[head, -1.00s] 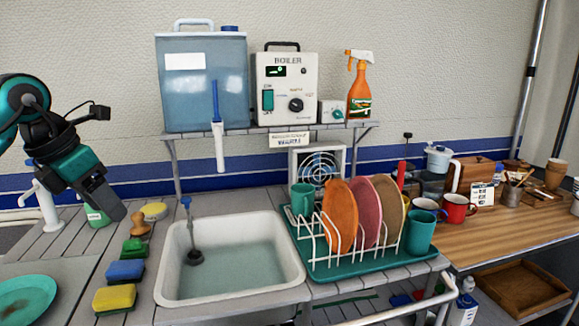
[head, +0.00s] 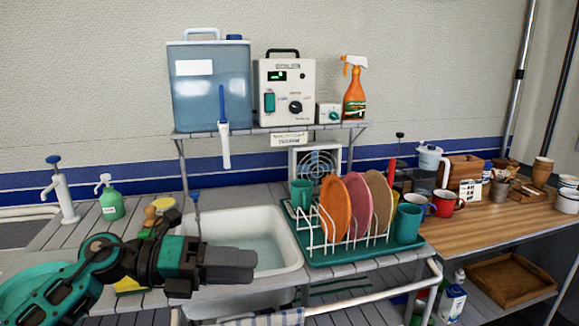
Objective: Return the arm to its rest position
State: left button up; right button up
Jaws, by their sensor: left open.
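My left gripper (head: 230,265) is in the head view at the lower left, in front of the sink's near left part and pointing right. Its fingers are dark grey, and I see nothing held in them. The arm comes in from the lower left and hides the counter edge and most of the sponges. My right gripper is not in view.
The white sink (head: 288,240) holds water. Right of it a green dish rack (head: 350,252) carries several plates and cups. A shelf above bears a water tank (head: 210,85), boiler (head: 284,90) and spray bottle (head: 354,88). A soap bottle (head: 111,204) stands left.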

pick_arm(q)
jog(key=s+a+f+n+t+y+p, duration=0.1)
jog(key=a+f+n+t+y, duration=0.25)
jog(key=n, duration=0.55)
jog(key=f+n+t+y, duration=0.2)
jog(key=f+n+t, duration=0.2)
jog(key=n+t, duration=0.45)
jog(key=s+a+f+n+t+y+p, duration=0.15)
jog(key=f+n+t, duration=0.25)
jog(key=n, duration=0.6)
jog(key=s+a+f+n+g+y, duration=0.2)
jog(key=s+f+n, duration=0.3)
jog(key=f, duration=0.3)
jog(key=s+a+f+n+g+y, duration=0.2)
jog(key=s+f+n+g+y, duration=0.3)
jog(key=s+f, duration=0.3)
jog(key=shift+s+a+f, duration=0.3)
jog(key=shift+a+f, duration=0.05)
jog(key=shift+f, duration=0.1)
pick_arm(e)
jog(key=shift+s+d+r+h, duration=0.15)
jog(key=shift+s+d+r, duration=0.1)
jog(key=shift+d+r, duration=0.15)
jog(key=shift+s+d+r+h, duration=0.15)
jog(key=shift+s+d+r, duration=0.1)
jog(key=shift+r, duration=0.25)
